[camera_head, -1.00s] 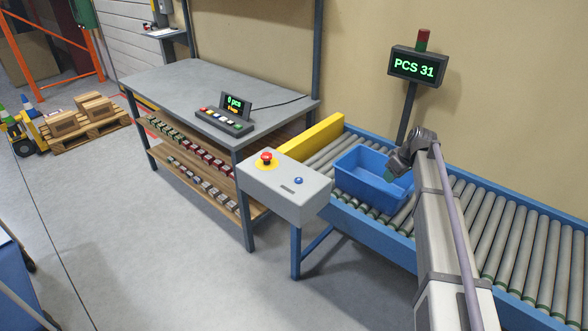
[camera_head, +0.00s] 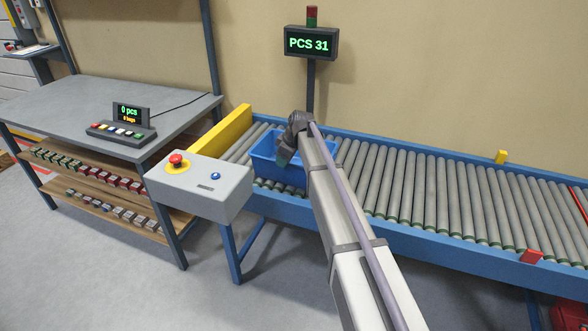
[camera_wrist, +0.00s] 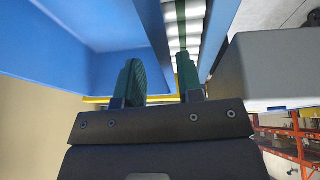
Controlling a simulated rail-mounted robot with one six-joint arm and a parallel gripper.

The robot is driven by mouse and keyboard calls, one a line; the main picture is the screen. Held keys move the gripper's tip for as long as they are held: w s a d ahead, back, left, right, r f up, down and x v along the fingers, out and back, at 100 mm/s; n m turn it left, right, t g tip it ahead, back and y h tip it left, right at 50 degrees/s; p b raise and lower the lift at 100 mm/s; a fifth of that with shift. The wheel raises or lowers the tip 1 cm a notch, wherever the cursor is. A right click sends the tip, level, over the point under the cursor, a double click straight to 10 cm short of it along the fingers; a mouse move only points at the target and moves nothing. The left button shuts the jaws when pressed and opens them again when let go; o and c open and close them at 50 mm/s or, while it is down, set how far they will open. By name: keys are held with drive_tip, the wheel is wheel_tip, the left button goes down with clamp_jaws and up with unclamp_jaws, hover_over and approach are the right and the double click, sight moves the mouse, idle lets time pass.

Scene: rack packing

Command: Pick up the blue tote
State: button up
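The blue tote (camera_head: 263,147) stands on the roller conveyor, partly hidden behind my arm. In the head view my gripper (camera_head: 283,157) is low at the tote, pointing down, with its fingertips hard to make out. In the wrist view the tote (camera_wrist: 55,35) fills the upper left. My gripper (camera_wrist: 162,75) shows two green fingers set apart, with the tote's side wall between them. The left finger is on the tote's inner side, the right one outside. A gap shows between the wall and the right finger, so the gripper looks open.
The roller conveyor (camera_head: 440,188) runs to the right, mostly clear. A grey control box (camera_head: 205,190) with a red button stands close in front of the tote, and it also shows in the wrist view (camera_wrist: 280,68). A yellow end guard (camera_head: 222,130) lies left of the tote.

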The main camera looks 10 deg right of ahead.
sight(281, 171)
drive_tip(key=b+x, duration=0.2)
drive_tip(key=x, duration=0.2)
drive_tip(key=shift+s+f+b, duration=0.15)
drive_tip(key=shift+f+b, duration=0.05)
drive_tip(key=shift+b, duration=0.15)
drive_tip(key=shift+r, duration=0.2)
clamp_jaws()
